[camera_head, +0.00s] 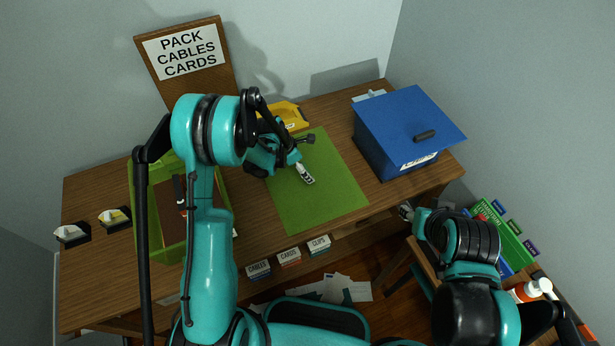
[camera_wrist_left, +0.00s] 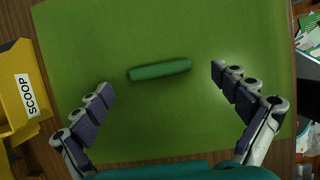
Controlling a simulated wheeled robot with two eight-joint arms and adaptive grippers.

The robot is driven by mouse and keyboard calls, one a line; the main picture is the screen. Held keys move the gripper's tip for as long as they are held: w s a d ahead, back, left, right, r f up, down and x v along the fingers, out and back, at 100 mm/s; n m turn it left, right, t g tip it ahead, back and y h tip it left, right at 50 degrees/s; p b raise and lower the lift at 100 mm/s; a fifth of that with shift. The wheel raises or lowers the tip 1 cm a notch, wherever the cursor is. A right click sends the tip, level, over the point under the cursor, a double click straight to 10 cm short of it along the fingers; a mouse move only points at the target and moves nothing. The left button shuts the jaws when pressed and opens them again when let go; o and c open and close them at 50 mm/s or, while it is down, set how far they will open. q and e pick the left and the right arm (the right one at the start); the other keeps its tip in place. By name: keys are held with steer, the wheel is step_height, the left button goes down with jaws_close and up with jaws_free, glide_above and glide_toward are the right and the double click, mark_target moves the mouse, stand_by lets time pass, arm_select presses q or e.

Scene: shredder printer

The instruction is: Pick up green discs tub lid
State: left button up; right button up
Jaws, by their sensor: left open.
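A flat green panel (camera_head: 318,200), which looks like the tub lid, lies on the wooden desk. It fills most of the left wrist view (camera_wrist_left: 185,130). A darker green bar (camera_wrist_left: 160,69), like a handle, lies on its middle; my left gripper hides it in the head view. My left gripper (camera_head: 304,158) is over the panel's upper part. Its open fingers (camera_wrist_left: 161,80) show on both sides of the bar, with nothing between them touching it. My right gripper (camera_head: 408,213) is low at the desk's front right edge, small and partly hidden; its jaws are unclear.
An open green tub (camera_head: 140,215) stands left, partly behind my left arm. A yellow scoop bin (camera_head: 291,115) is beyond the panel. A blue box (camera_head: 385,150) with a dark-handled lid stands right. Labelled holders (camera_head: 289,257) line the front edge. Bare desk lies right of the panel.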

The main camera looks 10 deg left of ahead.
arm_select(q)
steer(key=x, duration=0.3)
steer(key=shift+a, duration=0.1)
steer(key=shift+r, duration=0.15)
steer(key=shift+c, duration=1)
steer(key=c, duration=1.2)
steer(key=shift+o, duration=0.2)
steer(key=shift+r, duration=0.5)
steer(key=r, duration=0.1)
steer(key=r+p, duration=0.1)
steer(key=d+r, duration=0.1)
steer(key=r, duration=0.1)
steer(key=shift+s+p, duration=0.3)
steer(key=shift+s, duration=0.1)
steer(key=s+d+r+p, duration=0.2)
steer(key=s+d+r, duration=0.4)
steer(key=d, duration=0.2)
steer(key=shift+s, duration=0.35)
